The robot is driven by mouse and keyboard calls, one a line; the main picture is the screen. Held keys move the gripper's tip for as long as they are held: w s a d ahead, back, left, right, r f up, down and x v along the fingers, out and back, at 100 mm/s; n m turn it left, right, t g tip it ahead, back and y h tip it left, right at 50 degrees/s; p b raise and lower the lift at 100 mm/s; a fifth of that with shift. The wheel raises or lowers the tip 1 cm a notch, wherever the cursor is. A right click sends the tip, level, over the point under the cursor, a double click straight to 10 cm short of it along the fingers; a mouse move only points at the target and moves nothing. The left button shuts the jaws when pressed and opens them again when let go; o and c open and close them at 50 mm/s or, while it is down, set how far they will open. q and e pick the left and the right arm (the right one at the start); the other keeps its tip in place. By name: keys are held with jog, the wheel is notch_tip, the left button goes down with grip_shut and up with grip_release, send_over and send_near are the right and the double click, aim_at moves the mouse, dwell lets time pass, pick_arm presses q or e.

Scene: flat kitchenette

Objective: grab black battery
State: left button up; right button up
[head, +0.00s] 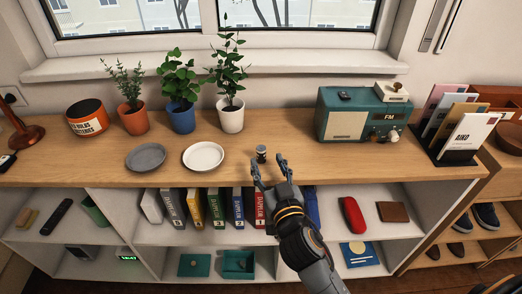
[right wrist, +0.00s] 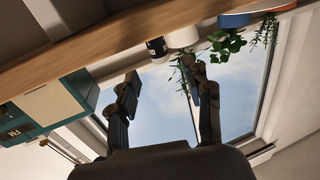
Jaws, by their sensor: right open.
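The black battery (head: 262,152) is a small dark cylinder with a lighter band. It stands upright near the front edge of the wooden cabinet top (head: 330,168). My right gripper (head: 268,166) is open and empty, with its fingers pointing toward the battery from the front. In the right wrist view, which is upside down, the battery (right wrist: 157,47) appears just beyond and between the two spread fingertips (right wrist: 160,76). The fingers look apart from it. My left gripper is not in view.
A white plate (head: 203,156) and a grey plate (head: 145,157) lie left of the battery. Potted plants (head: 231,116) stand behind. A teal radio (head: 362,116) stands to the right. Books (head: 217,206) fill the shelf below. The top is clear between battery and radio.

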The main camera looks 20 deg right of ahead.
aim_at(262, 152)
jog(key=w, duration=0.6)
jog(key=shift+w+d+f, duration=0.1)
jog(key=shift+w+f, duration=0.05)
jog(key=shift+w, duration=0.2)
grip_shut()
